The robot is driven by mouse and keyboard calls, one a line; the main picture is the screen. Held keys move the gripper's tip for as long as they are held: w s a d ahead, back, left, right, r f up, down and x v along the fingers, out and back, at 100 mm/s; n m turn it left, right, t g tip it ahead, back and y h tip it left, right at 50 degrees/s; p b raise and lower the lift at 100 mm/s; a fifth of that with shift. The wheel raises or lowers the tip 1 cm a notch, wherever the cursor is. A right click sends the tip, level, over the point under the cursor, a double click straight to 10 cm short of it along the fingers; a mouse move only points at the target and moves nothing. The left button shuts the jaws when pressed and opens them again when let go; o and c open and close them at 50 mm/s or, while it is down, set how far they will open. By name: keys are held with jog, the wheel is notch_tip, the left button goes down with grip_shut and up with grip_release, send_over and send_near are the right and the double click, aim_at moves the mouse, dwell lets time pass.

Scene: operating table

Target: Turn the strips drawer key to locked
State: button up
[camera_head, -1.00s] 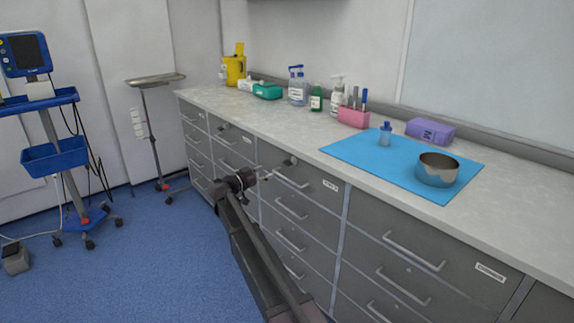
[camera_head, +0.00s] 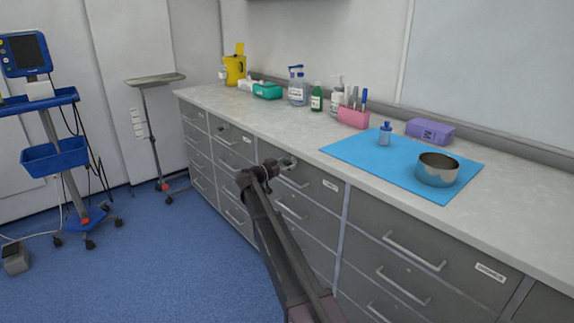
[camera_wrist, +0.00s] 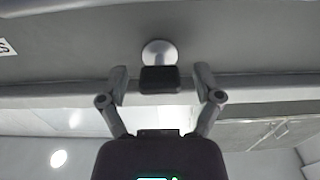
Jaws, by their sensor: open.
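The strips drawer key shows in the wrist view as a black block (camera_wrist: 160,80) in front of a round silver lock plate (camera_wrist: 160,50) on a grey drawer front (camera_wrist: 80,45). The end of a label shows at the left edge there. In the head view the lock (camera_head: 291,161) sits at the top of a drawer, partly hidden behind my gripper (camera_head: 272,169). My gripper is open, with one finger on each side of the key in the wrist view (camera_wrist: 160,74). Gaps show between both fingers and the key. The key's turn angle is hard to tell.
The drawer handle (camera_head: 293,181) is just below the lock. Another knob-like lock (camera_head: 222,127) protrudes from a drawer further left. The counter (camera_head: 270,118) above holds bottles, a blue mat (camera_head: 340,147) and a steel bowl (camera_head: 437,170).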

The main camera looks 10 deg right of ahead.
jog(key=c, duration=1.1)
jog(key=shift+c, duration=0.2)
